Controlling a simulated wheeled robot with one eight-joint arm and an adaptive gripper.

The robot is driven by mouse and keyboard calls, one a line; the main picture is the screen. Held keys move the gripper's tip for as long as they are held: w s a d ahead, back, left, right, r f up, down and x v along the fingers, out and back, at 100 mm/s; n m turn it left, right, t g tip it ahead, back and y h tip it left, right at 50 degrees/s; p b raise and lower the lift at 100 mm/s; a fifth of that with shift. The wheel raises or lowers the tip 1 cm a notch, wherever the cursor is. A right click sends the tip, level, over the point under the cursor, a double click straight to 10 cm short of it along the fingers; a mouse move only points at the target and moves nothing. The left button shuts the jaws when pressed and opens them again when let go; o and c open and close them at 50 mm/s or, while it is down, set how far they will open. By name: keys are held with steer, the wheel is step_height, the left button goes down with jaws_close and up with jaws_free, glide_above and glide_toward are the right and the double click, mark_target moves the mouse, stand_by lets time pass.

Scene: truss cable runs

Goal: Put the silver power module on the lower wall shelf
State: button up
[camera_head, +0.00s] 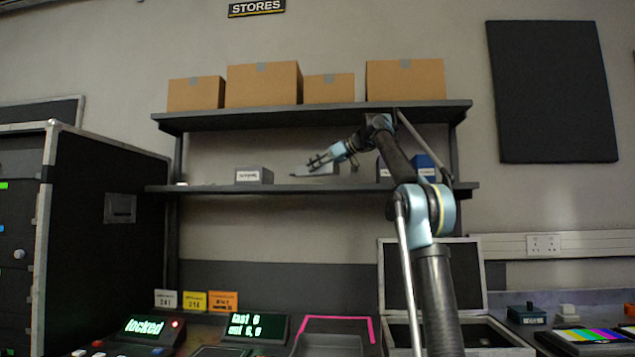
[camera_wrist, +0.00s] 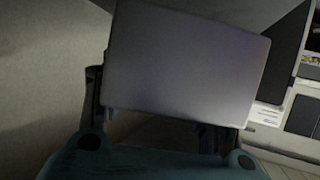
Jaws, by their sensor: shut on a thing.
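The silver power module (camera_wrist: 185,65) fills the middle of the wrist view as a plain silver-grey face, held between the fingers of my gripper (camera_head: 318,163). In the head view the gripper is at the lower wall shelf (camera_head: 310,188), its arm reaching in from the right. The module (camera_head: 322,171) shows there as a small grey shape just under the fingers, close above the shelf board. I cannot tell whether it touches the board. The fingers hide part of it.
A grey labelled box (camera_head: 253,175) stands on the lower shelf to the left. A white-labelled box (camera_head: 384,170) and a blue box (camera_head: 424,166) stand to the right, partly behind my arm. The upper shelf (camera_head: 310,114) with several cardboard boxes is close overhead.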

mark_target(317, 175)
steer(key=shift+f, duration=1.75)
steer(key=shift+w+f, duration=0.15)
steer(key=shift+f, duration=0.2)
steer(key=o, duration=1.7)
steer(key=v, duration=1.2)
